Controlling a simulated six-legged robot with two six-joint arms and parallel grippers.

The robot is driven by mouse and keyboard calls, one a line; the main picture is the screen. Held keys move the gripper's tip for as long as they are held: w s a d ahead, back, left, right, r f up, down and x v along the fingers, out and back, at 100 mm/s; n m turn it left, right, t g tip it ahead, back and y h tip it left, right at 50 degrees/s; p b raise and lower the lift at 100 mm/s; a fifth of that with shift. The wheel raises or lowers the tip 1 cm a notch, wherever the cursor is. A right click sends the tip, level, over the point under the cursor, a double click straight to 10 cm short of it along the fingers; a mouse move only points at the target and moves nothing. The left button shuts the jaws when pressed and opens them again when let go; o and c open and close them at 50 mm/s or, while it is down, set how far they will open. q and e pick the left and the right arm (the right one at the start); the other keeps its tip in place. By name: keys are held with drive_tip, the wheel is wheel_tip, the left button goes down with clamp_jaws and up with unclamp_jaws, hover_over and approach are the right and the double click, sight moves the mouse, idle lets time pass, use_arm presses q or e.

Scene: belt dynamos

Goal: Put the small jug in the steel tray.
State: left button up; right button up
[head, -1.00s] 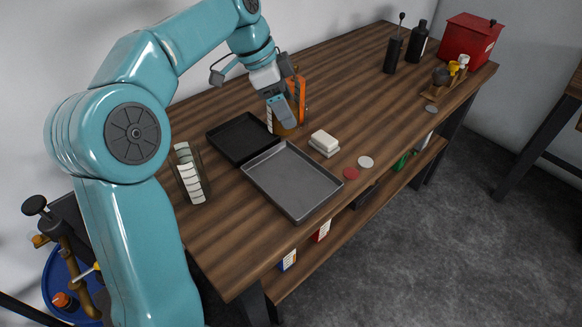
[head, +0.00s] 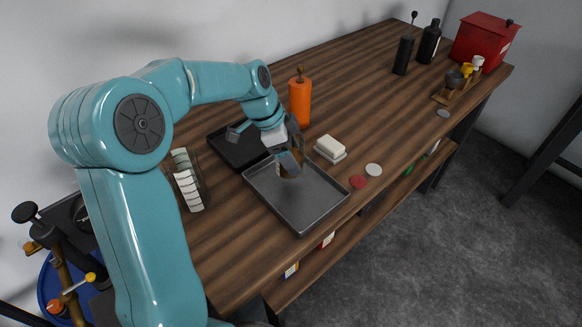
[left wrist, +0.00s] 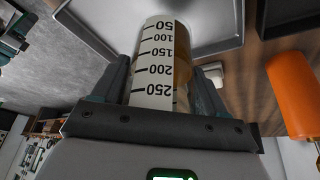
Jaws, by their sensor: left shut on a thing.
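The small jug (left wrist: 158,62) shows in the left wrist view as a brown body with a white scale strip of printed numbers. My left gripper (head: 288,160) is shut on it; the fingers are on both sides of it in the left wrist view (left wrist: 165,85). In the head view the jug (head: 290,170) is mostly hidden by the gripper. It is over the far part of the steel tray (head: 300,212), a grey shallow tray on the bench. I cannot tell whether the jug touches the tray floor. My right gripper is not in view.
A black tray (head: 236,155) lies beside the steel tray. An orange bottle (head: 300,100) stands behind the gripper. A white block (head: 330,147), a red disc (head: 358,182) and a pale disc (head: 373,170) lie to the right.

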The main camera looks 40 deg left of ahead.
use_arm(q)
drive_tip(key=shift+s+d+f, duration=0.15)
drive_tip(key=shift+s+f, duration=0.05)
drive_tip(key=shift+f, duration=0.5)
drive_tip(key=f, duration=0.3)
drive_tip(key=shift+w+f, duration=0.2)
drive_tip(key=shift+f, duration=0.2)
drive_tip(key=shift+s+r, duration=0.2)
drive_tip(key=shift+f, duration=0.2)
drive_tip(key=o, duration=1.4)
drive_tip(key=shift+w, duration=0.15)
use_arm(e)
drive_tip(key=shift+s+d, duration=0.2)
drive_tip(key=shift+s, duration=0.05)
use_arm(q)
drive_tip(key=shift+r, duration=0.1)
